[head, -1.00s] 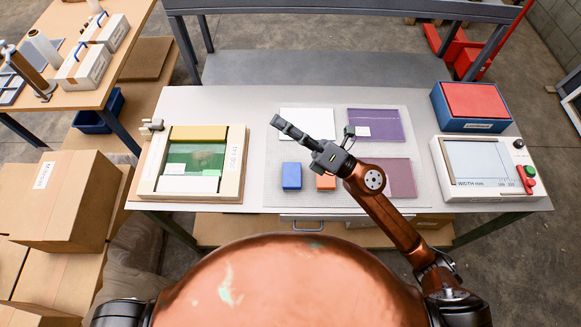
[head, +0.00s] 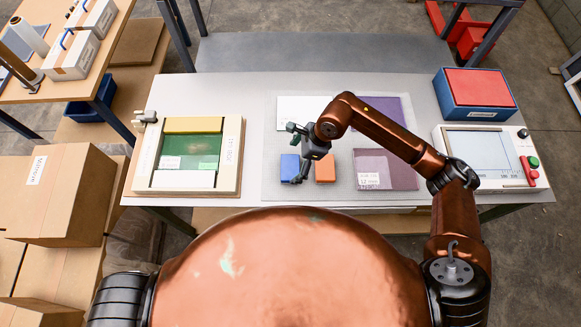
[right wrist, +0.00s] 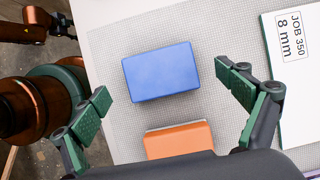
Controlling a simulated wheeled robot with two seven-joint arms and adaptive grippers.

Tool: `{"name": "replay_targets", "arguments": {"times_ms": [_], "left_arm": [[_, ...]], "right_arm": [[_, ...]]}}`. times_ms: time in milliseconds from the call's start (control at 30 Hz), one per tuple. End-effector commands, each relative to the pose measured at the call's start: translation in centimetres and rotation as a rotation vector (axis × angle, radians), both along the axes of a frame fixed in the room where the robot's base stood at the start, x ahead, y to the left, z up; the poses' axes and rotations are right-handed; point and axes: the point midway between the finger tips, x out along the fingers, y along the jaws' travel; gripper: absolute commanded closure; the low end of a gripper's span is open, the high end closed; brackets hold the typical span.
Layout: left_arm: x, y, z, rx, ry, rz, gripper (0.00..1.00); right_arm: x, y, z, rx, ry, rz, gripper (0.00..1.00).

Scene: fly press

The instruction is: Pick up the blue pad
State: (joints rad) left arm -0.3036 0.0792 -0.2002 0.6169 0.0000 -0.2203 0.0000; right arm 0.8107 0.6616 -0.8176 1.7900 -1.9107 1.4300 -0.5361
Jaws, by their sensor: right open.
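The blue pad (head: 289,168) is a small blue block lying on the grey mat at the middle of the table, left of the orange pad (head: 325,168). My right gripper (head: 295,154) is over the blue pad, open and empty, partly covering it in the head view. In the right wrist view the blue pad (right wrist: 161,72) lies whole between the two spread green fingertips (right wrist: 162,84), apart from both. The orange pad (right wrist: 178,140) shows below it, partly hidden by the gripper body. My left gripper is not in view.
A framed green panel (head: 190,150) stands left. A screen device (head: 480,150) and a red-topped blue box (head: 478,85) stand right.

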Motion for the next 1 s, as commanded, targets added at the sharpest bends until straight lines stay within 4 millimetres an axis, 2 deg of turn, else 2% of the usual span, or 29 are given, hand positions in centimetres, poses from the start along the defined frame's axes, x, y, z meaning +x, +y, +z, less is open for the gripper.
{"name": "replay_targets", "arguments": {"times_ms": [133,300,567,1000], "left_arm": [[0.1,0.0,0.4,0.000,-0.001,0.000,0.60],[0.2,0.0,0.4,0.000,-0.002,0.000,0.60],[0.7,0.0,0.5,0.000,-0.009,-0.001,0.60],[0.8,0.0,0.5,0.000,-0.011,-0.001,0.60]], "right_arm": [[-0.1,0.6,-2.2,0.002,0.006,-0.003,0.07],[-0.1,1.2,-4.0,0.002,0.003,-0.003,0.07],[-0.1,1.2,-4.2,0.002,0.002,-0.004,0.07],[-0.1,1.2,-4.2,0.002,0.002,-0.004,0.37]]}}
